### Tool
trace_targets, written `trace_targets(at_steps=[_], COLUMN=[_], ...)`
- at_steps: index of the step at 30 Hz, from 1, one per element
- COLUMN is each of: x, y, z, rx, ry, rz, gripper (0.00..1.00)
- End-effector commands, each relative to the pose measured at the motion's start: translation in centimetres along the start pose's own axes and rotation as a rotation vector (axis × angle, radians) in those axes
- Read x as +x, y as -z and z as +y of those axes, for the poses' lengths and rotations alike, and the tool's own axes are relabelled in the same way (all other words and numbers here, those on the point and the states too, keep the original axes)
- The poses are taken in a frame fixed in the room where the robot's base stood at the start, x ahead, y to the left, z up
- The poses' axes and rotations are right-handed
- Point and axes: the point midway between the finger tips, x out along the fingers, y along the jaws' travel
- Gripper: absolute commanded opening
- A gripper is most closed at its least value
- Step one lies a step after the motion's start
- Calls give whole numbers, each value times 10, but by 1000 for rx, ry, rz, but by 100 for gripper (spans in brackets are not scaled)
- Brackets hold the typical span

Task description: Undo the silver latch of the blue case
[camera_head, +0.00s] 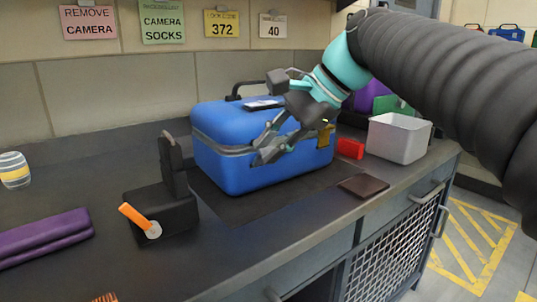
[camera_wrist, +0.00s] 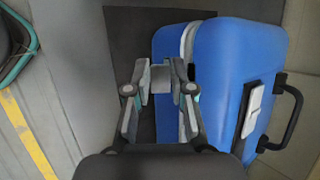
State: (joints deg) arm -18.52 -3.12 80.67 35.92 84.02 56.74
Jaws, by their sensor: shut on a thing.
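The blue case (camera_head: 230,175) stands shut and upright on a dark mat on the counter, with a black handle and a pale label on top. A gold latch (camera_head: 325,136) is at the right of its front. My gripper (camera_head: 267,152) reaches down over the case to the left part of its front seam. In the wrist view, my gripper (camera_wrist: 160,88) is closed around a small grey piece, the silver latch (camera_wrist: 160,77), at the case's front edge. The fingers hide much of the latch in the head view, so its exact angle is unclear.
A black device with an orange lever (camera_head: 137,216) stands left of the case. A red block (camera_head: 350,148), a grey bin (camera_head: 399,138) and a dark brown flat thing (camera_head: 363,186) lie to the right. A purple case (camera_head: 45,235) is at far left.

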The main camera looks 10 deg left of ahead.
Motion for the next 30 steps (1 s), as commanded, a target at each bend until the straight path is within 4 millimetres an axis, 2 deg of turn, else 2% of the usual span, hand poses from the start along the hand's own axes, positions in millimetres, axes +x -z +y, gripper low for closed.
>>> trace_targets(at_steps=[1,11,21,30], x=[6,11,12,12], y=[3,5,6,6], z=[9,26,32,33], rx=[-12,-107,-165,-177], ry=[37,264,402,428], rz=[2,2,1,0], gripper=[0,0,0,0])
